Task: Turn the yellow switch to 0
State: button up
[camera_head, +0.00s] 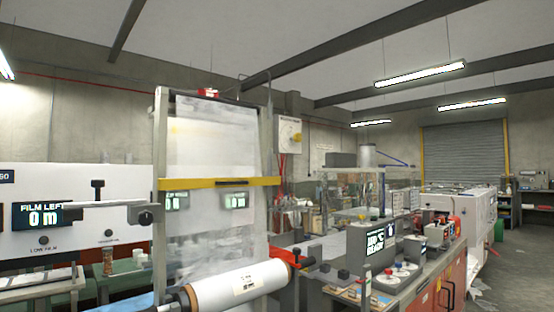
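A pale wall box (289,134) hangs on the concrete wall behind the film frame, right of the picture's middle. A small yellow-brown part (297,136) shows on its right side. It may be the yellow switch, but it is too small to read its setting or any 0 mark. My gripper is not in view.
A tall frame of clear film (213,137) with a yellow crossbar (220,183) stands in front. A white film roll (238,286) lies below it. A white machine (75,240) with a "FILM LEFT 0 m" display is at left. A cluttered bench (412,266) fills the right; open floor (517,268) lies beyond.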

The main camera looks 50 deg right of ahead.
aim_at(297, 137)
jog(key=z, duration=1.05)
